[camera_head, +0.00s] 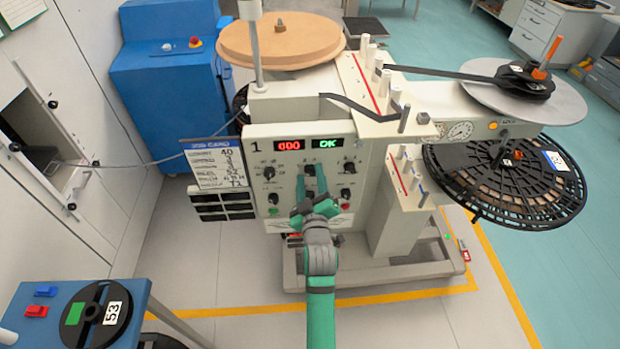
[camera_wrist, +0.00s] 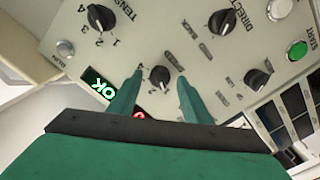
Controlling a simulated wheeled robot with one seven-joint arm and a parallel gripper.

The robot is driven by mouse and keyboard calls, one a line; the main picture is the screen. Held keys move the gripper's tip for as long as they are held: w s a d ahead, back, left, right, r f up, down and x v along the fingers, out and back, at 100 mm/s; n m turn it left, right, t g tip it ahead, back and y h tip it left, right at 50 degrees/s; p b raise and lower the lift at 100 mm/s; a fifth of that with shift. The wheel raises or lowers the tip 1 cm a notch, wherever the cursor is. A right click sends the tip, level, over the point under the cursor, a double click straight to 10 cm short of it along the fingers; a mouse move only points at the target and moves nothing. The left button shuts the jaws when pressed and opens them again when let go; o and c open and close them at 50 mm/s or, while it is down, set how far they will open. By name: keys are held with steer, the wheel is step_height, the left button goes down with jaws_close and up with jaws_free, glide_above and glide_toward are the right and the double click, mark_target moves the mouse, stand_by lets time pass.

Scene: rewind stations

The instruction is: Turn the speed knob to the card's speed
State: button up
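The grey control panel (camera_head: 322,203) of station 1 carries several black knobs. The job card (camera_head: 212,165) hangs at its left; its lines are too small to read surely. My gripper (camera_head: 310,170) is at the panel's upper middle. In the wrist view my gripper (camera_wrist: 161,73) is open, with a black pointer knob (camera_wrist: 159,75) between its two fingertips and gaps on both sides. That knob's label is not readable, so I cannot tell whether it is the speed knob. The tension knob (camera_wrist: 101,17) is at the wrist view's upper left.
Red digits (camera_head: 289,145) and a green OK display (camera_head: 326,143) sit above the knobs. Other knobs (camera_wrist: 222,20) and (camera_wrist: 257,79) and a green start button (camera_wrist: 297,50) are close by. Black reels (camera_head: 508,180) stick out at right. A blue cabinet (camera_head: 170,95) stands behind left.

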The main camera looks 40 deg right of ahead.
steer(key=c, duration=0.9)
steer(key=shift+m, duration=0.4)
steer(key=shift+a+m, duration=0.1)
steer(key=shift+m, duration=0.9)
steer(key=shift+c, duration=0.2)
steer(key=m, duration=0.5)
steer(key=shift+s, duration=0.15)
steer(key=m, duration=0.6)
steer(key=shift+d+m, duration=0.2)
steer(key=shift+m, duration=1.7)
steer(key=shift+d, duration=0.1)
